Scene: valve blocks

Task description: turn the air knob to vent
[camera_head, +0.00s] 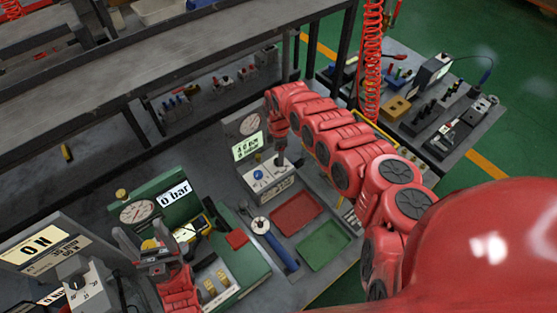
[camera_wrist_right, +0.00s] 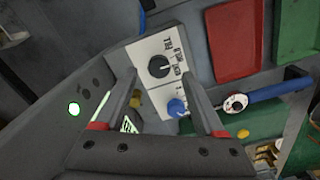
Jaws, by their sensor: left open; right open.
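The air knob (camera_wrist_right: 158,67) is black and round, on a white panel (camera_wrist_right: 150,44) marked FILL, HOLD and VENT in the right wrist view. Which mark it points at is too small to tell. My right gripper (camera_wrist_right: 158,84) is open, its fingers either side of the knob in that picture; contact cannot be told. In the head view my right gripper (camera_head: 281,155) is over the grey valve box (camera_head: 262,186) and hides the knob. A blue knob (camera_wrist_right: 176,107) sits beside it. My left gripper (camera_head: 154,250) is open in front of the green gauge unit (camera_head: 205,211).
A red tray (camera_head: 296,211) and a green tray (camera_head: 323,244) lie right of the valve box. A blue-handled wrench (camera_head: 273,243) lies between them and the green unit. A grey box reading "0 N" (camera_head: 44,248) stands at left. Shelving runs behind.

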